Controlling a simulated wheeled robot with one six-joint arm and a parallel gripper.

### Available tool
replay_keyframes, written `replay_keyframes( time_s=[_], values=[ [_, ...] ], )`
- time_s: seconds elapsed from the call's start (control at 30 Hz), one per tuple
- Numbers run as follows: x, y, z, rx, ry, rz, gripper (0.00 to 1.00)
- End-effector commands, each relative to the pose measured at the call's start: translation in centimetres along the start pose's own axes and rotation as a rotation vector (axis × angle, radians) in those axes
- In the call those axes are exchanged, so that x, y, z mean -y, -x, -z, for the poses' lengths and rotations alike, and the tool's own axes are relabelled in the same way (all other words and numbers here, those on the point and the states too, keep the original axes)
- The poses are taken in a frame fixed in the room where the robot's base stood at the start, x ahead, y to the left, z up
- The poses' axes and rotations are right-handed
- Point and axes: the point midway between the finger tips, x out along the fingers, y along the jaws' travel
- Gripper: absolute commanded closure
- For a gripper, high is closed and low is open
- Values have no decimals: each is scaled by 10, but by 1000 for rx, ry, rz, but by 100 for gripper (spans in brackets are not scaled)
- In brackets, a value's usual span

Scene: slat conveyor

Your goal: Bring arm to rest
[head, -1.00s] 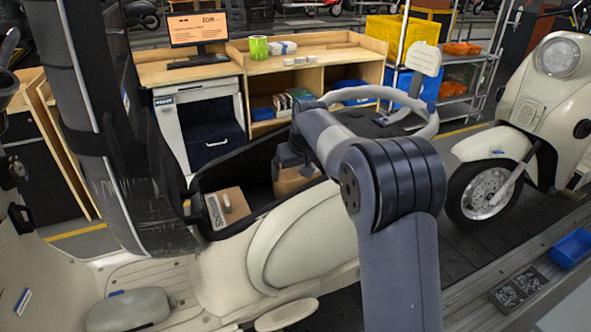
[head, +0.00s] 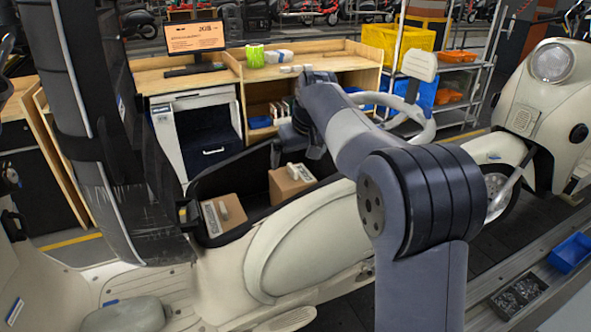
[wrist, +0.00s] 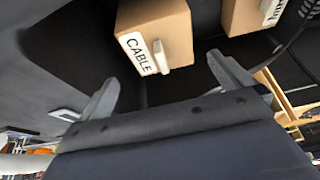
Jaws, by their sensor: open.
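My arm reaches over the open compartment of a cream scooter body (head: 310,235) in the head view. My gripper (wrist: 165,82) is open in the wrist view, with its two fingers apart and nothing between them. A brown box (wrist: 158,25) labelled CABLE lies beyond the fingertips, apart from them as far as I can tell. In the head view the gripper (head: 292,142) is small and dark, above the compartment, and its fingers are hard to make out.
Two brown boxes sit in the compartment, one at the left (head: 222,214) and one at the right (head: 291,184). A wooden workbench (head: 290,72) stands behind. A dark upright seat (head: 105,130) rises at the left. A blue bin (head: 570,252) lies at the lower right.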

Motion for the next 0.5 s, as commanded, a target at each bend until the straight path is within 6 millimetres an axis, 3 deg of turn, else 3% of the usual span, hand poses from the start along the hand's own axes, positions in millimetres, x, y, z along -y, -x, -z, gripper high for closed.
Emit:
replay_keyframes(
  time_s=[0.17,0.5],
  values=[
    [0,14,1,-3,0,0,0],
    [0,15,1,-4,0,0,0]
  ],
)
